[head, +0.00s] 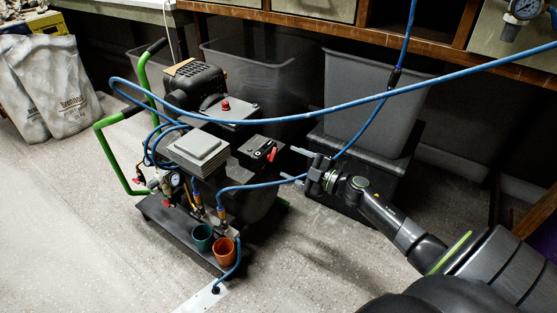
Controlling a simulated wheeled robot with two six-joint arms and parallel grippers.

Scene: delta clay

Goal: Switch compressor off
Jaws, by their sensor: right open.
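The compressor (197,150) stands on the floor left of centre, with green handles, a black motor and a dark base. A black box with a red lever switch (272,154) sits on its right side. A red knob (226,105) shows on another black box behind it. My right gripper (293,166) is open and empty, just right of the red lever, its two fingers pointing left towards it. A small gap shows between the fingers and the lever. I cannot tell the lever's exact position. My left gripper is not in view.
A blue hose (330,110) runs across above my right gripper. Grey bins (365,95) stand behind, under a wooden bench (350,37). A green cup (203,238) and an orange cup (224,251) are at the compressor's front. Floor at front left is clear.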

